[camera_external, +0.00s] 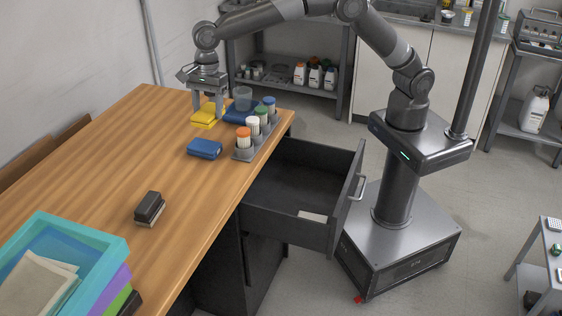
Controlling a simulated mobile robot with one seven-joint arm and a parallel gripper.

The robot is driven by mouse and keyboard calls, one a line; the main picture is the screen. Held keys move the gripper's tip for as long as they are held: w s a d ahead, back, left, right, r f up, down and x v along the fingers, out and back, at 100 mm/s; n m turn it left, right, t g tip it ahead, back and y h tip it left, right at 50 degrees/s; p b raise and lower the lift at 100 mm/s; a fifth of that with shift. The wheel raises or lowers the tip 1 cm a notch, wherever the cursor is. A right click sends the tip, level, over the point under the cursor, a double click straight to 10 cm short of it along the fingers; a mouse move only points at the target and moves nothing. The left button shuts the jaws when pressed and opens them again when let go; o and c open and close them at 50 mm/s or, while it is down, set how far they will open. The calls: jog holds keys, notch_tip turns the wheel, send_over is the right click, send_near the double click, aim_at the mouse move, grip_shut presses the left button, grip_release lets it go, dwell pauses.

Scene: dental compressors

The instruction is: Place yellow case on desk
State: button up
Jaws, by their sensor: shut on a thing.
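The yellow case (204,119) is at the far end of the wooden desk (135,150). My gripper (208,107) points down over it, with one finger on each side, and is shut on it. The fingers hide part of the case. I cannot tell whether the case touches the desk top or is held just above it.
A blue case (205,148) lies nearer on the desk. An open drawer (305,190) juts out below. A black-topped block (149,207) and stacked trays (115,246) are nearer.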

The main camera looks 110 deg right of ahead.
aim_at(209, 111)
jog(key=f, duration=0.3)
jog(key=shift+w+a+f, duration=0.1)
jog(key=shift+a+f, duration=0.1)
jog(key=shift+a, duration=0.15)
jog(key=w+a+f, duration=0.1)
jog(key=a+f, duration=0.1)
jog(key=a, duration=0.1)
jog(key=w+a+f, duration=0.2)
jog(key=a, duration=0.1)
jog(key=w+a+f, duration=0.2)
jog(key=a, duration=0.1)
jog(key=shift+a+f, duration=0.35)
jog(key=shift+a, duration=0.05)
jog(key=shift+f, duration=1.95)
jog(key=shift+f, duration=0.15)
jog(key=o, duration=1)
